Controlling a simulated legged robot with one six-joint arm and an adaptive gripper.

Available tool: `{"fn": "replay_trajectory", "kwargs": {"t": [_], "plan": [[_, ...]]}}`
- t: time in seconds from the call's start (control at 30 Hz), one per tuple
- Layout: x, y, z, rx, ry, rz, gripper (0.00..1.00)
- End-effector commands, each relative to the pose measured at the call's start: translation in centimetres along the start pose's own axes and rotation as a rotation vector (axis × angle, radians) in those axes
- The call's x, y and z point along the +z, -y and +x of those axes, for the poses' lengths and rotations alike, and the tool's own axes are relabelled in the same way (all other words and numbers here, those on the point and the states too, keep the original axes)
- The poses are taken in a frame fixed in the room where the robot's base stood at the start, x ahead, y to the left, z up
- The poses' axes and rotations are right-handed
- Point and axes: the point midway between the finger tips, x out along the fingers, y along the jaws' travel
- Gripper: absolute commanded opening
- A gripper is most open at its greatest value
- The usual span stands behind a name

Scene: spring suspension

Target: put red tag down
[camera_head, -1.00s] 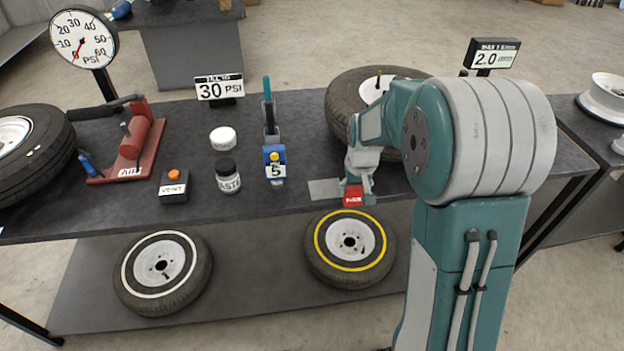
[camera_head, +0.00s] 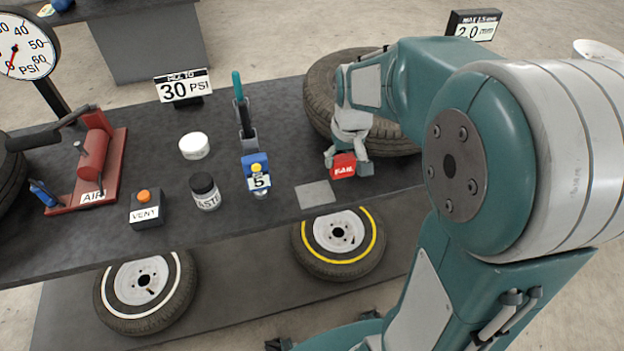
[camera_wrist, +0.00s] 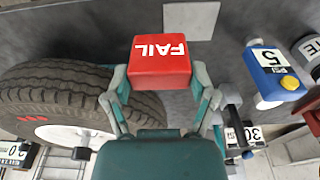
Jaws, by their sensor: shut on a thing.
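The red tag (camera_head: 343,166) is a red block with white "FAIL" lettering, near the front edge of the dark bench in the head view. It also shows in the wrist view (camera_wrist: 160,64). My gripper (camera_head: 347,160) is shut on it, with a finger on each side. A flat grey square plate (camera_head: 316,195) lies on the bench just left of the tag. It also shows in the wrist view (camera_wrist: 191,20), beyond the tag. Whether the tag touches the bench top is hard to tell.
A tire (camera_head: 322,88) lies on the bench behind my gripper. The blue gauge (camera_head: 257,172) marked 5, a black paste jar (camera_head: 205,192), a white-lidded jar (camera_head: 194,146) and the VENT box (camera_head: 147,213) stand to the left. Two wheels sit on the lower shelf (camera_head: 225,275).

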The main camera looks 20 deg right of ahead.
Motion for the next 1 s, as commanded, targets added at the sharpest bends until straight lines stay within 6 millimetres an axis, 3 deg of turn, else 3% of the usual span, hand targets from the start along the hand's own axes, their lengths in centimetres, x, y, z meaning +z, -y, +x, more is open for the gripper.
{"fn": "replay_trajectory", "kwargs": {"t": [0.1,0.33,0.5,0.73,1.0], "plan": [[-1.2,2.0,1.7,-0.002,0.004,-0.002,0.33],[-2.3,4.5,5.4,0.001,0.002,-0.002,0.33],[-2.8,5.3,6.6,0.002,0.0,-0.001,0.33],[-2.6,5.6,9.8,0.001,0.001,0.002,0.33],[-2.6,5.7,10.2,0.001,-0.002,0.002,0.33]]}}
